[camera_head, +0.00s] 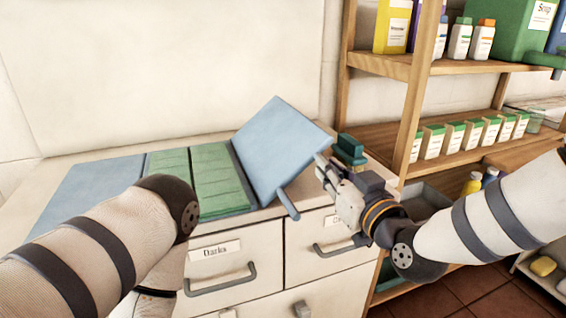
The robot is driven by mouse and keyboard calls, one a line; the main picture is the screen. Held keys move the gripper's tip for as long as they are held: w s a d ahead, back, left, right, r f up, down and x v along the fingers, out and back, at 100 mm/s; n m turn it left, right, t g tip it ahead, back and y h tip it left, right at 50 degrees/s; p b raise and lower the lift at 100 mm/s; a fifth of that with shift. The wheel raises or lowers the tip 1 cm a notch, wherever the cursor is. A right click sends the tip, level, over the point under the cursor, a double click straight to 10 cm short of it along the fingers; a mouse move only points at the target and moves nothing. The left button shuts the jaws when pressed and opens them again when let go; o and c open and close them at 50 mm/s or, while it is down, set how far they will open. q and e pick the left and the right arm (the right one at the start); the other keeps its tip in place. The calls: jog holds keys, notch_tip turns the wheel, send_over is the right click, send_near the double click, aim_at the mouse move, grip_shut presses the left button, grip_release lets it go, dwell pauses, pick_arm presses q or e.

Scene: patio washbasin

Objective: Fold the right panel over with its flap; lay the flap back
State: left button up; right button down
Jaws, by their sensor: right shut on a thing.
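A folding board lies on the white cabinet top. Its left blue panel (88,188) lies flat, and its green ribbed middle (218,180) lies flat beside it. The right blue panel (275,148) is raised and tilted up from the edge of the green middle. A narrow blue flap (288,203) sticks out at the panel's lower front edge, angled down toward the drawers. My right gripper (325,165) is shut on the right panel at its right edge; the fingertips are partly hidden. My left arm shows at lower left, but its gripper is not visible.
Labelled drawers with handles (222,280) are below the cabinet top. A dark green object (350,150) stands behind my right gripper. A wooden shelf (400,66) with bottles and boxes rises at right. A grey tray (432,192) sits lower.

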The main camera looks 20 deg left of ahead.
notch_tip(320, 180, down, 10)
jog(key=w+d+b, duration=0.1)
jog(key=d+b, duration=0.1)
jog(key=b, duration=0.1)
jog(key=shift+w+d+f, duration=0.15)
jog(key=shift+w+f, duration=0.05)
jog(key=shift+w, duration=0.1)
jog(key=c, duration=0.6)
grip_release()
pick_arm(q)
jog(key=shift+g, duration=0.7)
jog(key=s+f, duration=0.3)
jog(key=shift+s+f, duration=0.3)
pick_arm(e)
jog(key=shift+r, duration=0.1)
jog(key=shift+d, duration=0.1)
pick_arm(q)
jog(key=w+r+t+p, duration=0.2)
jog(key=w+r+p, duration=0.2)
jog(key=w+r, duration=0.1)
jog(key=shift+w+r+p, duration=0.3)
jog(key=shift+w, duration=0.1)
pick_arm(e)
jog(key=r+v, duration=0.2)
jog(key=v, duration=0.9)
